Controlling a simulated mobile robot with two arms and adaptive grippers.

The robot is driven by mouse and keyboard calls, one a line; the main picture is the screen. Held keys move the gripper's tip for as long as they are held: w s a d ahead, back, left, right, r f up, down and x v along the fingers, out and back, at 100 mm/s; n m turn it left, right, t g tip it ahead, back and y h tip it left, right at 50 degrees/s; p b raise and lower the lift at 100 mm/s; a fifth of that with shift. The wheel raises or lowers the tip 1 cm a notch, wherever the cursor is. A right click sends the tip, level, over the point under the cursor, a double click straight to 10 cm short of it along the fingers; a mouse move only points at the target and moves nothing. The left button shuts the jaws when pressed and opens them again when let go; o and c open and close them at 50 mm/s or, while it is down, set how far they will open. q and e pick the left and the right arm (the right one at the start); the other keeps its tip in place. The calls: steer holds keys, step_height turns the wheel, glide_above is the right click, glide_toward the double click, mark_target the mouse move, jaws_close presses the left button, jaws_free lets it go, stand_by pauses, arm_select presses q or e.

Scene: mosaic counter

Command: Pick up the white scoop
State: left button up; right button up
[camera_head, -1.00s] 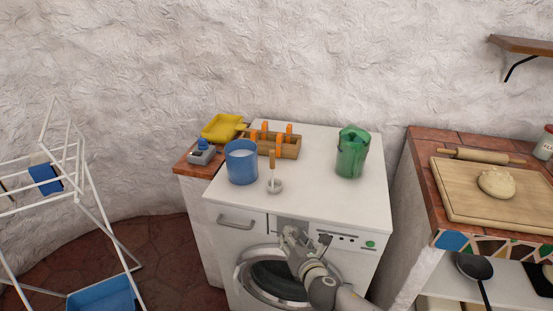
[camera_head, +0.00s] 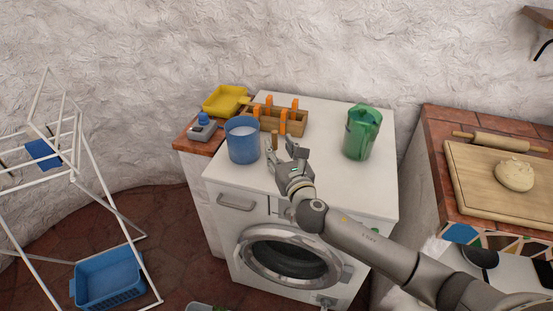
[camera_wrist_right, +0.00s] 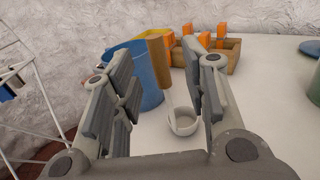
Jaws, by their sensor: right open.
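The white scoop (camera_wrist_right: 183,121) stands on the white top of the washing machine in the right wrist view, with its round bowl down and its wooden handle (camera_wrist_right: 159,76) pointing up. In the head view only the handle's top (camera_head: 274,139) shows clearly; my gripper hides the bowl. My right gripper (camera_head: 281,151) is open and empty, just in front of the scoop. In the right wrist view the scoop appears between the two fingers (camera_wrist_right: 160,95), apparently beyond the fingertips. My left gripper is not in view.
A blue container (camera_head: 243,146) stands close left of the scoop. A wooden box with orange-handled items (camera_head: 295,124) is behind it. A green pitcher (camera_head: 361,134) stands to the right. The washing machine top (camera_head: 330,185) is clear at the front right.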

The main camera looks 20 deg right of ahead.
mark_target(276, 141)
steer(key=w, duration=0.4)
steer(key=shift+w+f, duration=0.15)
steer(key=shift+w, duration=0.25)
jaws_close()
